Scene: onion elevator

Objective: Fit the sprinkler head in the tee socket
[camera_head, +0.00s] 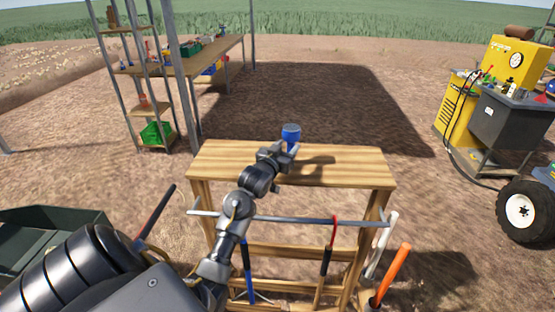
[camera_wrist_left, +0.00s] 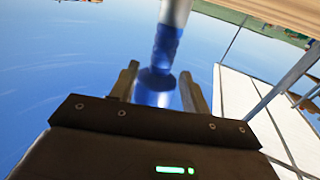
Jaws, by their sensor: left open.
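A blue piece (camera_head: 291,132), which looks like the sprinkler head, shows at the far edge of the wooden bench, at the tip of my left arm. In the left wrist view the blue piece (camera_wrist_left: 165,45) lies between the fingers, with a pale grey tube at its upper end (camera_wrist_left: 176,12). My left gripper (camera_head: 283,151) is open around it; the fingers (camera_wrist_left: 161,88) stand either side with gaps visible. I cannot make out the tee socket for certain. My right gripper is not in view.
The wooden bench top (camera_head: 350,168) is mostly clear. Tools hang on its front rail (camera_head: 290,221), and an orange tube (camera_head: 393,272) stands at its right. A shelf rack (camera_head: 140,75) is back left. A yellow machine (camera_head: 505,60) and a wheel (camera_head: 522,210) are at right.

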